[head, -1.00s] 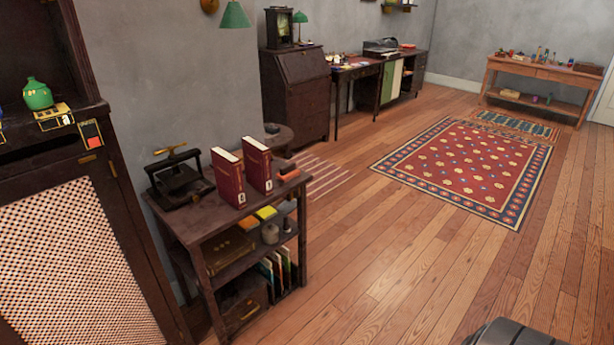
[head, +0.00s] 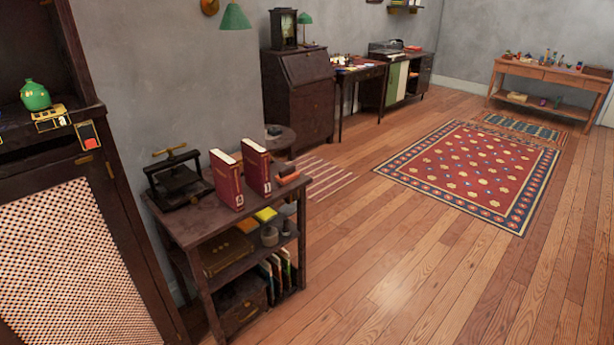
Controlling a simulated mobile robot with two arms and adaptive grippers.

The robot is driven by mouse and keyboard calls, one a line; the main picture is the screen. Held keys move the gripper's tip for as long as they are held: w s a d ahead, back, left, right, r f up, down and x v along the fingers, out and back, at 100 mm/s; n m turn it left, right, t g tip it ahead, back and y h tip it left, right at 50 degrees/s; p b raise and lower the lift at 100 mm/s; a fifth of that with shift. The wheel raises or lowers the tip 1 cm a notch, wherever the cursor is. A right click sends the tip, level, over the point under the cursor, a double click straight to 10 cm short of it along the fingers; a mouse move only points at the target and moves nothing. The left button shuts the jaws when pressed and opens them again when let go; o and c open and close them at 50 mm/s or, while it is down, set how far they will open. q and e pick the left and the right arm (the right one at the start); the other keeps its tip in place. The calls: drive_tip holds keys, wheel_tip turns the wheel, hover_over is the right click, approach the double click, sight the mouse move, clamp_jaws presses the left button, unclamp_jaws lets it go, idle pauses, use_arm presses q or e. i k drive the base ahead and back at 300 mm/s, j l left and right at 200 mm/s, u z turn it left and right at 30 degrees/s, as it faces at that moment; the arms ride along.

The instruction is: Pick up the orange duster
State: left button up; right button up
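A small orange and dark block (head: 288,179), which looks like the orange duster, lies on the top of the dark wooden shelf stand (head: 200,226). It is near the stand's right edge, just right of two upright red books (head: 257,168). It is too small to make out in detail. Neither of my grippers is in view.
A black press (head: 178,178) stands left of the books. A tall dark cabinet (head: 130,240) is at the left, with a green vase (head: 35,95). A patterned red rug (head: 470,172) lies at the right. The wooden floor right of the stand is clear.

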sight(287, 175)
drive_tip(key=u, duration=1.85)
drive_tip(key=z, duration=1.85)
drive_tip(key=i+j, duration=0.1)
drive_tip(key=i, duration=0.4)
